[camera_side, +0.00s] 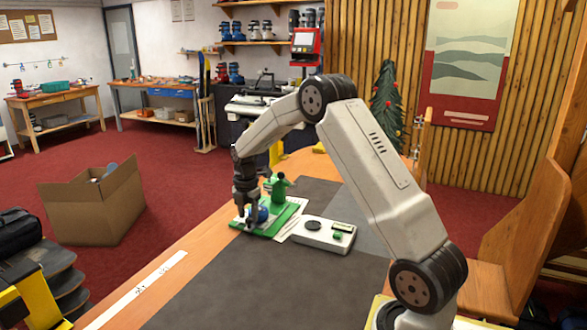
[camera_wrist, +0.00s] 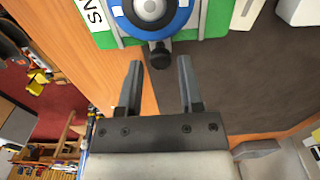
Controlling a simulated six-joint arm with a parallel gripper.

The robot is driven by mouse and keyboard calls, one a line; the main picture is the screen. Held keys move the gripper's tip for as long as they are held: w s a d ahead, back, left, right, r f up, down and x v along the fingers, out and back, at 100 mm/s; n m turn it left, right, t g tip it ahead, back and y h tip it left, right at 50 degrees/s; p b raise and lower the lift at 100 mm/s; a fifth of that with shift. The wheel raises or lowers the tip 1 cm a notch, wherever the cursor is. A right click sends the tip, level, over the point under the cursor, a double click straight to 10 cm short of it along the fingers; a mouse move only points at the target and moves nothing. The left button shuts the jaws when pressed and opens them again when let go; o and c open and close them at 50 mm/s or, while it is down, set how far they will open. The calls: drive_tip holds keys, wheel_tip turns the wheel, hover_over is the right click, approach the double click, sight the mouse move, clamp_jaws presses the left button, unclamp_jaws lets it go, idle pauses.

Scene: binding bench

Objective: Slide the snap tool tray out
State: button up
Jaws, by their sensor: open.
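A green tray (camera_side: 268,232) lies on the bench mat. It also shows at the top of the wrist view (camera_wrist: 213,20), with a white label (camera_wrist: 91,14) on which the letters "SN" can be read. A blue round part (camera_side: 262,214) with a white middle sits on the tray; in the wrist view the blue part (camera_wrist: 178,24) has a black knob (camera_wrist: 160,54) at its near edge. My gripper (camera_wrist: 158,78) is open and empty. In the wrist view its fingertips are just short of the knob, one to each side. In the side view my gripper hides part of the tray.
A green upright tool (camera_side: 279,187) stands at the tray's far side. A white device (camera_side: 313,235) with a dark dial lies to the right of the tray. A white measuring strip (camera_side: 140,288) runs along the bench's left edge. The dark mat (camera_side: 260,285) in front is clear.

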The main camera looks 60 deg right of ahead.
drive_tip(key=shift+r, duration=2.25)
drive_tip(key=shift+r, duration=2)
drive_tip(key=s+a+f+m+t, duration=0.1)
drive_tip(key=s+a+f+m, duration=0.1)
drive_tip(key=s+a+m, duration=0.3)
drive_tip(key=s+a+f+m, duration=0.2)
drive_tip(key=s+a+m, duration=0.4)
drive_tip(key=a, duration=0.4)
drive_tip(key=s+a+f+m+t, duration=0.1)
drive_tip(key=s+a+f+m, duration=0.2)
drive_tip(key=s+a+m, duration=0.3)
drive_tip(key=shift+s+a+t, duration=0.15)
drive_tip(key=shift+a+t, duration=0.15)
drive_tip(key=shift+a, duration=0.55)
drive_tip(key=shift+s+a+f+m, duration=0.2)
drive_tip(key=shift+s+m, duration=0.3)
